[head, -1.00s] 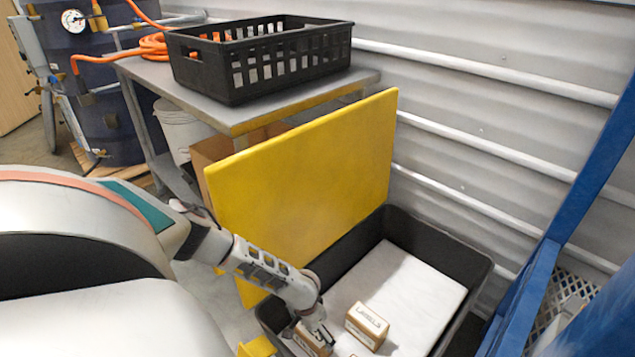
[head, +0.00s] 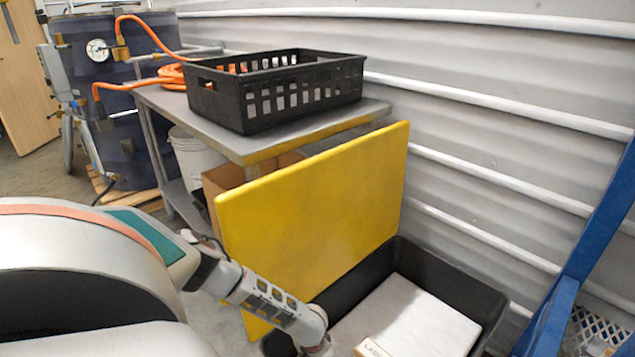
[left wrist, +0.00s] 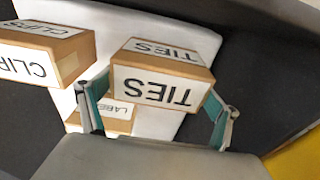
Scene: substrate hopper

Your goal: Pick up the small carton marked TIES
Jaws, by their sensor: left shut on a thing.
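The TIES carton (left wrist: 155,88) is a small brown box with white labels in the left wrist view. My left gripper (left wrist: 157,95) is shut on it, with one teal-lined finger on each side. In the head view the carton and my fingertips are below the bottom edge; only the end of my left arm shows. I cannot tell whether the carton touches the white slab (left wrist: 190,30) below. My right gripper is in neither view.
The LABELS carton (head: 373,347) sits on the slab; the TIES carton partly covers it in the wrist view. A CLIPS carton (left wrist: 45,52) is beside them. The black bin (head: 478,291) surrounds the slab. A yellow panel (head: 315,210) stands along its left side.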

